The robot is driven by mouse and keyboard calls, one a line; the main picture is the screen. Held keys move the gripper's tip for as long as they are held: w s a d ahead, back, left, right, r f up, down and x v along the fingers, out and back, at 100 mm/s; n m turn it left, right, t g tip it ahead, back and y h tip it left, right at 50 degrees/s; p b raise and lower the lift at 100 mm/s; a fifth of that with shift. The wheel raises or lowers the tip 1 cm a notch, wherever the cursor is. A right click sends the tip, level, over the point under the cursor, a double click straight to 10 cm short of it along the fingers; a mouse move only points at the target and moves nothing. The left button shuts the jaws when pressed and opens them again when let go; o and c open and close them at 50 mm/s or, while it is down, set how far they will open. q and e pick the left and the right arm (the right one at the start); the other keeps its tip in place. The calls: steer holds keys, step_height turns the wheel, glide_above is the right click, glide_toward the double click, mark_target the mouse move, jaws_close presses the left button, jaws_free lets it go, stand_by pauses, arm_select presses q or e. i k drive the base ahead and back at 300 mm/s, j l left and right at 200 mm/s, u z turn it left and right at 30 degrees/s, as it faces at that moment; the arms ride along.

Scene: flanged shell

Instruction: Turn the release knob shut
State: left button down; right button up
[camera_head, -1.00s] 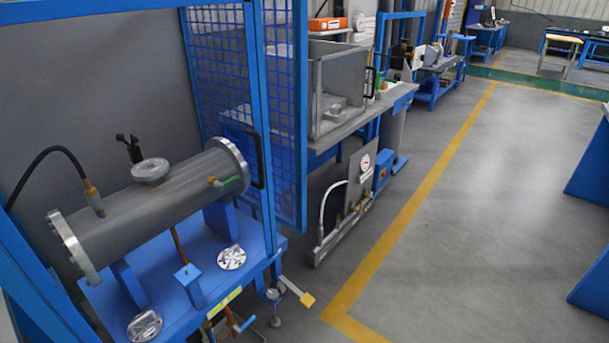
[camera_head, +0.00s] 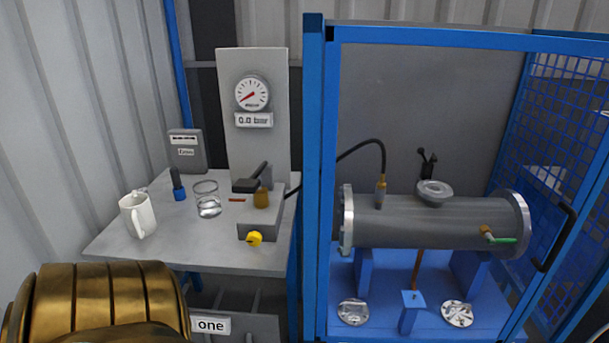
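A small yellow knob (camera_head: 255,238) sits on the front of a grey hand pump (camera_head: 262,222) on the grey table; it looks like the release knob. Its turn position is too small to read. The pump has a black lever (camera_head: 252,180) and a brass-coloured cap (camera_head: 261,197). A black hose runs from the pump to the grey flanged shell (camera_head: 415,222) inside the blue frame. The dial gauge (camera_head: 252,94) on the panel behind has a label reading 0.0 bar. Neither of my grippers is in view.
On the table (camera_head: 185,250) stand a white mug (camera_head: 138,215), a glass of clear liquid (camera_head: 208,199) and a blue-and-black item (camera_head: 178,186). The blue cage post (camera_head: 314,180) rises right of the table. A green-handled valve (camera_head: 500,240) is on the shell.

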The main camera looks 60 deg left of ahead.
mark_target(254, 238)
steer(key=u, duration=2.05)
steer(key=i+l+u, duration=0.15)
steer(key=l+u, duration=0.15)
steer(key=u, duration=0.15)
steer(key=l+u, duration=0.3)
steer(key=u, duration=0.15)
steer(key=i, duration=0.05)
